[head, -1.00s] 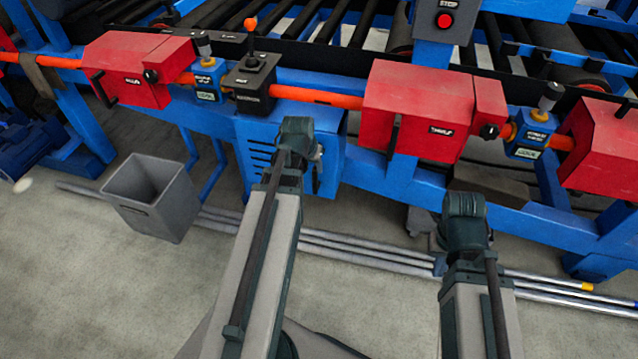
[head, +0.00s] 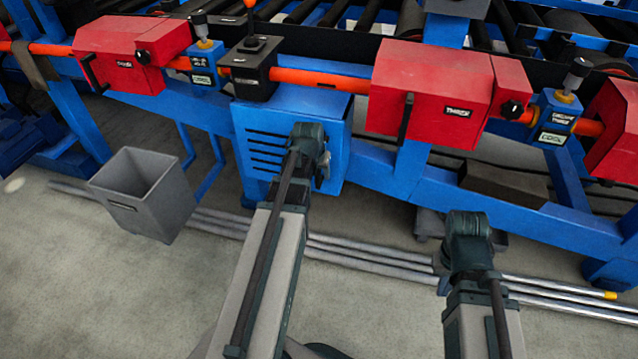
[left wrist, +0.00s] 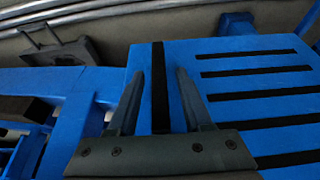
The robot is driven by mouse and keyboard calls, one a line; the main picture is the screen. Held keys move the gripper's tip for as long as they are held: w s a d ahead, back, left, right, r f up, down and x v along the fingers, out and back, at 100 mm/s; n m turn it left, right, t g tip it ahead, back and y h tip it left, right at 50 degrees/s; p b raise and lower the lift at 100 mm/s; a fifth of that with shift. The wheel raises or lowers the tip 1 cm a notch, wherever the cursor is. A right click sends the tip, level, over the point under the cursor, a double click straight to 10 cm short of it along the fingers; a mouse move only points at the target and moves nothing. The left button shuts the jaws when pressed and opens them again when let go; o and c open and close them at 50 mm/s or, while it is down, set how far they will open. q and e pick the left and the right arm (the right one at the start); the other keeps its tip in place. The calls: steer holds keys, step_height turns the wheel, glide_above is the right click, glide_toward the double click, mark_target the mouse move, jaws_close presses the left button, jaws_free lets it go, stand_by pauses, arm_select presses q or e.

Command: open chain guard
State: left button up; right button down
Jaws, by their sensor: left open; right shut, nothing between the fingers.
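A blue box with black slots (head: 262,125) hangs under the orange rail, left of centre. It looks like the chain guard, but no label says so. In the left wrist view its slotted face (left wrist: 262,85) fills the right side, with a dark upright strip (left wrist: 158,60) on it. My left gripper (head: 322,165) is in front of this box; in the left wrist view its fingers (left wrist: 158,75) are apart, one on each side of the strip. I cannot tell whether they touch it. My right gripper (head: 440,264) is low at right, mostly hidden by its wrist, away from the box.
Red housings with black handles (head: 430,92) sit along the rail on both sides. A black control box with an orange-topped lever (head: 254,75) stands above the blue box. A grey bin (head: 145,195) and long metal pipes (head: 370,262) are on the floor.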

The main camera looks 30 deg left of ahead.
arm_select(q)
steer(key=shift+b+x, duration=0.4)
steer(key=shift+x, duration=0.5)
steer(key=shift+r, duration=0.1)
jaws_close()
stand_by(0.7)
